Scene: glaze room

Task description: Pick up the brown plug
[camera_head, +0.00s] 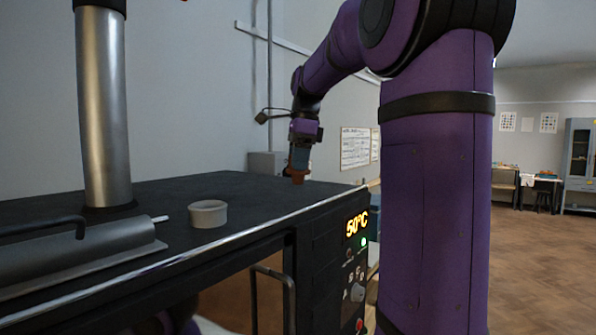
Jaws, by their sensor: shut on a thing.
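The brown plug (298,177) is a small reddish-brown piece at the far right end of the black kiln top. My gripper (297,170) points down at it from above and is shut on it. The plug's upper part is hidden between the fingers. Its lower end shows at about the level of the kiln top (262,188). I cannot tell whether it touches the surface or hangs just above it.
A pale round dish (208,213) sits on the kiln top near its front edge. A metal flue pipe (104,110) rises at the left, behind a long grey handle-like part (85,250). The front panel shows a lit 50°C display (357,224). The middle of the top is clear.

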